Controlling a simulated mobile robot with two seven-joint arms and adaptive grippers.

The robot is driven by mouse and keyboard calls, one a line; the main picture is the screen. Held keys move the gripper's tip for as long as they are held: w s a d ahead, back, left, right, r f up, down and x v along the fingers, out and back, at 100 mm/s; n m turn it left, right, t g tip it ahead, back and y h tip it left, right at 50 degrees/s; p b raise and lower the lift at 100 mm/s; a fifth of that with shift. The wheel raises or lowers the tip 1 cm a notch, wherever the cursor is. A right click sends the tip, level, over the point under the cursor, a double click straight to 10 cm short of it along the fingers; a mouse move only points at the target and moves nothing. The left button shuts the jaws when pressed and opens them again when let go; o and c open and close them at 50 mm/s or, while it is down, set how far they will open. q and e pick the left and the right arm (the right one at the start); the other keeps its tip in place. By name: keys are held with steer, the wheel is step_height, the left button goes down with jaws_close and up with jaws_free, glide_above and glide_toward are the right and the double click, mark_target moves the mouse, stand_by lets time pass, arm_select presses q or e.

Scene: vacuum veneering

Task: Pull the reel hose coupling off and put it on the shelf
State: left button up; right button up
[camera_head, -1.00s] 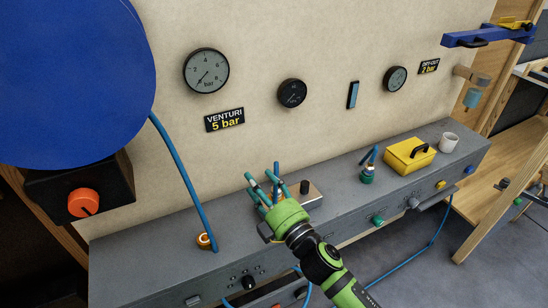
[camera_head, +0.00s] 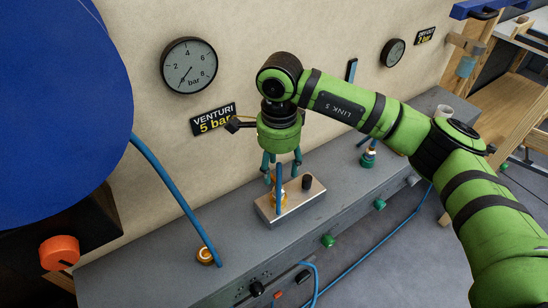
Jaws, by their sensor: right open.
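My right gripper (camera_head: 283,177) points down over a metal block (camera_head: 303,206) on the grey shelf (camera_head: 235,234). Its green fingers are open and spread above a brass coupling (camera_head: 277,203) with a short upright blue hose piece, standing on the block. I cannot tell whether the fingers touch it. The blue reel (camera_head: 60,110) fills the left side. Its blue hose (camera_head: 176,200) runs down to the shelf and ends beside a brass ring (camera_head: 205,256). I cannot tell whether that hose end is seated in the ring. My left gripper is not in view.
A black knob (camera_head: 307,182) stands on the block, close to the fingers. A green fitting with a blue stub (camera_head: 368,157) stands farther right. A gauge (camera_head: 189,66) and the VENTURI sign (camera_head: 214,119) are on the wall. The shelf between ring and block is clear.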

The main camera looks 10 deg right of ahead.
mark_target(278, 184)
steer(key=shift+s+d+f, duration=0.1)
steer(key=shift+d+f, duration=0.05)
steer(key=shift+f, duration=0.15)
step_height(278, 184, down, 6)
steer(key=shift+r+p, duration=0.25)
steer(key=shift+p, duration=0.8)
steer(key=shift+f, duration=0.4)
steer(key=c, duration=1.1)
jaws_close()
steer(key=shift+r, duration=0.2)
steer(key=shift+r, duration=0.15)
steer(key=shift+r+p, duration=0.75)
steer(key=shift+r, duration=0.85)
